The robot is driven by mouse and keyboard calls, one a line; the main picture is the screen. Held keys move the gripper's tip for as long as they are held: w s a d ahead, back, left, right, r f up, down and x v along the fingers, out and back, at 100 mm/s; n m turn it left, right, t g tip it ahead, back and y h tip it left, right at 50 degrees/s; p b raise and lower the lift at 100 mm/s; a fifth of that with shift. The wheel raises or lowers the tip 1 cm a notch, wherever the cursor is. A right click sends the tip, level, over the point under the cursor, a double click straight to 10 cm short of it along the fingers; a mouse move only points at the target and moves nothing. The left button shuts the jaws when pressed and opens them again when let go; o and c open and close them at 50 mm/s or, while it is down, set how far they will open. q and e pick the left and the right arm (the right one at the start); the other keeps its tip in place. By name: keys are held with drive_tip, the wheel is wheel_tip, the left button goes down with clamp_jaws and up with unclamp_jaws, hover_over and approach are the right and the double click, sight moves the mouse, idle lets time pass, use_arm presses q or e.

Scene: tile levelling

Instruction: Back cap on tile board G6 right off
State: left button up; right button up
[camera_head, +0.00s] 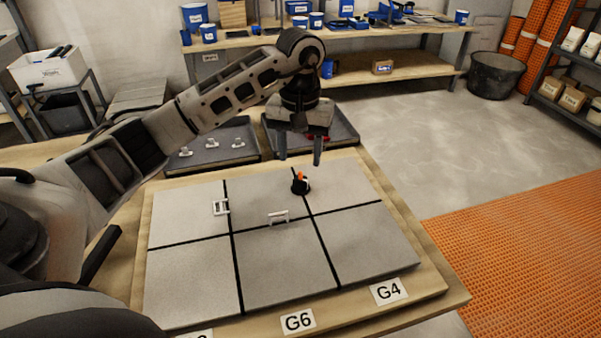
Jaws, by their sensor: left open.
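The tile board (436,287) bears six grey tiles split by dark joints. A label G6 (298,321) is at the middle of its front edge. A small black cap with an orange top (300,185) stands on the back joint between the middle and right tiles. White clips sit on the left back joint (221,207) and on the middle cross joint (278,217), with no cap seen on them. My left gripper (300,159) points down above and just behind the cap, open and empty, fingers apart and not touching it. My right gripper is not in view.
A grey tray (248,158) with several white clips lies behind the board at left. Another tray (349,139) lies behind my gripper. A label G4 (388,291) is at the board's front right. Orange matting (530,245) covers the floor at right.

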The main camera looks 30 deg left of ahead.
sight(300, 173)
use_arm(q)
wheel_tip(300, 173, down, 6)
drive_tip(key=shift+r, duration=0.1)
drive_tip(key=c, duration=1)
